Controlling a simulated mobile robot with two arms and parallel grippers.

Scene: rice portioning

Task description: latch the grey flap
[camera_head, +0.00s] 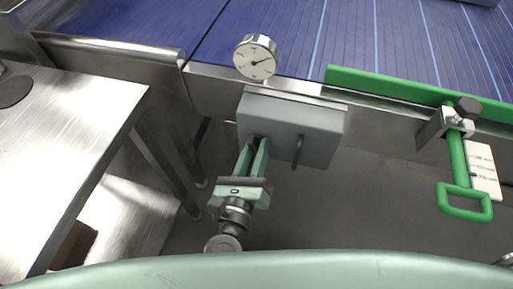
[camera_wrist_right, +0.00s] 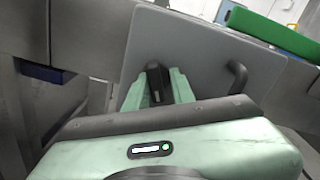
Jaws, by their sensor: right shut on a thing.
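The grey flap (camera_head: 315,122) is a flat box-like panel on the front of the metal conveyor frame, below a round dial gauge. It also fills the upper middle of the right wrist view (camera_wrist_right: 190,52). A dark bar handle (camera_head: 298,152) sticks out on its right part and shows in the wrist view (camera_wrist_right: 236,78). My right gripper (camera_head: 258,146) is at the flap's lower left, with its green fingers shut on a small dark latch knob (camera_wrist_right: 157,82). The fingers hide part of the knob. My left gripper is not in view.
The dial gauge (camera_head: 256,58) stands just above the flap. A green rail (camera_head: 400,86) and a green handle (camera_head: 463,201) with a white scale plate (camera_head: 482,170) are to the right. A steel table (camera_head: 60,125) stands at left. The blue belt (camera_head: 350,40) lies behind.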

